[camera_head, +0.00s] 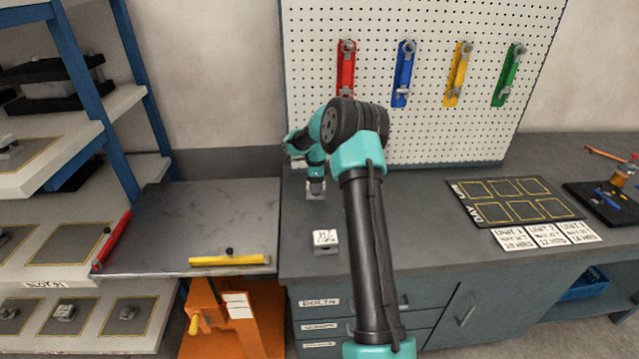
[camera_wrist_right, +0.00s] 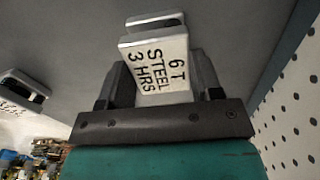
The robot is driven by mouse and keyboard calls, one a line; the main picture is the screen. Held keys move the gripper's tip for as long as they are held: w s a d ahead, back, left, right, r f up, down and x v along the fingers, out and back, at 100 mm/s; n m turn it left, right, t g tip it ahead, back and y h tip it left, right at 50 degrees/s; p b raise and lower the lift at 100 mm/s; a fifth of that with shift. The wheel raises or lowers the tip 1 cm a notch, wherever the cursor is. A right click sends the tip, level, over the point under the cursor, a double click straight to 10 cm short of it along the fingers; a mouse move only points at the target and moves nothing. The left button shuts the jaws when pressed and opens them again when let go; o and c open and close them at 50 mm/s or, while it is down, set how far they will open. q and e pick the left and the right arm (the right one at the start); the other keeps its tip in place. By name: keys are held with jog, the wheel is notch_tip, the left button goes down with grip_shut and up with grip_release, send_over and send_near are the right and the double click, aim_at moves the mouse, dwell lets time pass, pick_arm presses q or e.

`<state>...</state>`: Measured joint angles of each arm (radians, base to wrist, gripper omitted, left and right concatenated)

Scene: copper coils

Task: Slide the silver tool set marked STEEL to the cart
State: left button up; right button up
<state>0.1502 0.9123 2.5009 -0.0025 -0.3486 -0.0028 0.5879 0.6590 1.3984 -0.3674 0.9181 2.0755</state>
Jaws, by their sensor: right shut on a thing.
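The silver tool set marked STEEL (camera_wrist_right: 158,62) sits between the fingers of my right gripper (camera_wrist_right: 160,85) in the wrist view, its white label reading "6 T STEEL 3 HRS". In the head view my right gripper (camera_head: 316,182) points down at the left part of the bench, shut on this set, which is mostly hidden there. The cart (camera_head: 185,225) has a flat grey top and an orange body, and stands against the bench's left end. Its top is bare apart from a red bar and a yellow bar at its edges. My left gripper is out of view.
A second silver labelled block (camera_head: 326,243) stands on the bench (camera_head: 420,245) nearer the front; its label is unreadable. A pegboard (camera_head: 430,130) with coloured tools rises behind. A shelf rack (camera_head: 60,220) stands left of the cart. A dark marked mat (camera_head: 510,200) lies right.

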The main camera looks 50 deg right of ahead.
jog(key=shift+w+a, duration=1.85)
jog(key=shift+a, duration=1)
jog(key=shift+w+a, duration=1.9)
jog(key=shift+a, duration=0.95)
jog(key=shift+w+a, duration=1.85)
jog(key=shift+a, duration=1)
jog(key=shift+a, duration=0.1)
jog(key=shift+w+a, duration=2)
jog(key=shift+a, duration=1.05)
jog(key=shift+w+a, duration=2)
jog(key=shift+a, duration=1.05)
jog(key=shift+w+a, duration=2)
jog(key=shift+a, duration=1.05)
jog(key=o, duration=1)
jog(key=shift+r, duration=2.5)
